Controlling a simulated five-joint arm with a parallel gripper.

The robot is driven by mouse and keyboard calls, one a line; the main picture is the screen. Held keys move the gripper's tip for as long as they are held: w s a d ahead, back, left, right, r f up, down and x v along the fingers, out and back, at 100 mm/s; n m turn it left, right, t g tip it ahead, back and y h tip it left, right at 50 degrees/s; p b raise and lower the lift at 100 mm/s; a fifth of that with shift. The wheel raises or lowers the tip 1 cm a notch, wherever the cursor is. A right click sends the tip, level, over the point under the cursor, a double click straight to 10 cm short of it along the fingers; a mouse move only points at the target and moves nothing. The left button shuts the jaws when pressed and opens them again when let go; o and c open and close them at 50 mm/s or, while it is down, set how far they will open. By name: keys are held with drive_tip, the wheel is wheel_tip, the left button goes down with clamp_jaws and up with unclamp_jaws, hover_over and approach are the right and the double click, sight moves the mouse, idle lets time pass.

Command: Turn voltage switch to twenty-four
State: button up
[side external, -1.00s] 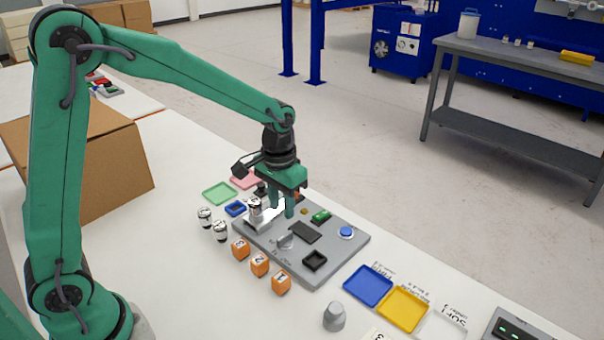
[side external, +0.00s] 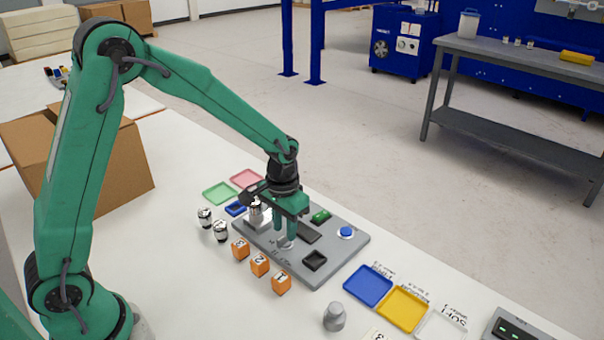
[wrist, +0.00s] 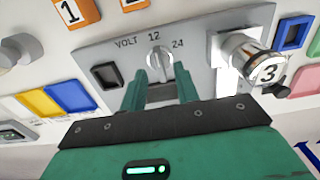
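The grey voltage switch (wrist: 158,66) is a round knob with a raised ridge on the grey panel (wrist: 100,50). In the wrist view its ridge points roughly up at the printed 12, with 24 printed to the right. My gripper (wrist: 161,82) is open, with one green finger on either side of the switch. The fingertips look level with its lower part, and I cannot tell whether they touch it. In the side view my gripper (side external: 286,233) reaches down over the switch (side external: 284,243), partly hiding it.
A silver cylinder marked 3 (wrist: 262,68) stands close to the right of the switch in the wrist view. A black square socket (wrist: 105,75) is to the left. Numbered orange cubes (side external: 260,265) lie in front of the panel. Blue (side external: 368,286) and yellow (side external: 403,309) trays lie beyond.

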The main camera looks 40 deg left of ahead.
drive_tip(key=shift+f, duration=0.9)
clamp_jaws()
